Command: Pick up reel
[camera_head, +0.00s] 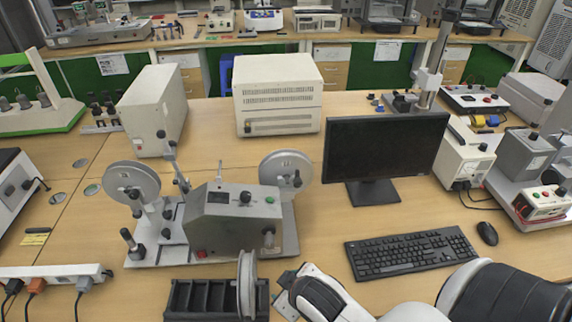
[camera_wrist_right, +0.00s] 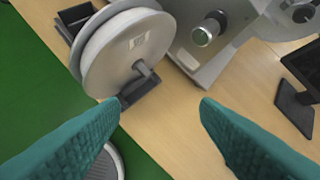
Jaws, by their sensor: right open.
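A pale grey reel (camera_head: 246,287) stands upright on edge in a black slotted rack (camera_head: 190,296) at the bottom of the head view. In the right wrist view the reel (camera_wrist_right: 122,58) shows its flat face, a small label and a hub pin, at upper left. My right gripper (camera_wrist_right: 161,102) is open, its two teal fingers apart with nothing between them. The reel lies beyond the left fingertip, apparently clear of it. My left gripper is not in view.
A grey machine (camera_head: 234,215) with two mounted reels, left (camera_head: 132,184) and right (camera_head: 286,168), stands behind the rack. A monitor (camera_head: 383,147), keyboard (camera_head: 411,252) and mouse (camera_head: 487,233) are on the right. A power strip (camera_head: 60,272) lies on the left.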

